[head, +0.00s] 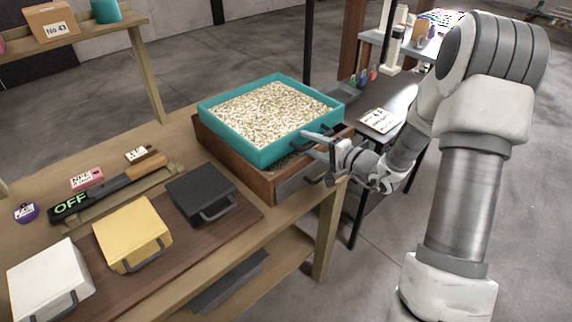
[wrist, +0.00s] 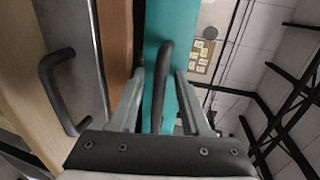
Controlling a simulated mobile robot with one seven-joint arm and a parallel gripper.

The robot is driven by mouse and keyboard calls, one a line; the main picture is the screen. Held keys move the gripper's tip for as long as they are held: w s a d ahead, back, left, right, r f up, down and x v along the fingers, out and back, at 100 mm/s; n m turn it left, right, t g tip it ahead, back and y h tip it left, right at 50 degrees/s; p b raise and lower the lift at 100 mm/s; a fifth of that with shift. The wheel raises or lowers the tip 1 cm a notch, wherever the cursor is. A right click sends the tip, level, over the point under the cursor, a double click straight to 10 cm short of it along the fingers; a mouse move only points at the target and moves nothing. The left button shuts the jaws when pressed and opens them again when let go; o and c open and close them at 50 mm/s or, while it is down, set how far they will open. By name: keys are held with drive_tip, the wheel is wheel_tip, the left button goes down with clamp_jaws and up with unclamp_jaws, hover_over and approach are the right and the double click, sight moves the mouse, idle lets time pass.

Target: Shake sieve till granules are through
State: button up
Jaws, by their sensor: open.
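A teal square sieve (head: 253,152) full of pale granules (head: 265,112) sits on a brown wooden box (head: 263,182) at the table's right end. The sieve looks roughly level; its mesh underside is hidden. My gripper (head: 310,142) is at the sieve's right side, by its dark handle. In the wrist view, the open fingers (wrist: 160,95) stand on either side of the dark handle (wrist: 161,80) on the teal wall (wrist: 178,30). I cannot tell whether either finger touches it. The inside of the box is mostly hidden.
White (head: 50,280), yellow (head: 132,233) and black (head: 203,194) lidded boxes stand along the table's front. A black bar reading OFF (head: 72,206) lies behind them. A dark side table (head: 400,95) stands behind my arm. Open floor lies to the right.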

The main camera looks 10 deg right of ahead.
drive_tip(key=r+v, duration=0.1)
drive_tip(key=v, duration=1.3)
drive_tip(key=s+a+r+n+g+p, duration=0.2)
drive_tip(key=s+a+r+n+g, duration=0.2)
drive_tip(key=s+a, duration=0.3)
drive_tip(key=s+a+r+n+g+p, duration=0.2)
drive_tip(key=s+a+r+n+g, duration=0.3)
drive_tip(key=a, duration=0.6)
drive_tip(key=s+r+g, duration=0.1)
drive_tip(key=s+g, duration=0.1)
drive_tip(key=s, duration=0.1)
drive_tip(key=shift+a+g+h, duration=0.3)
drive_tip(key=shift+a+h, duration=0.05)
drive_tip(key=shift+h, duration=0.05)
drive_tip(key=shift+r, duration=0.2)
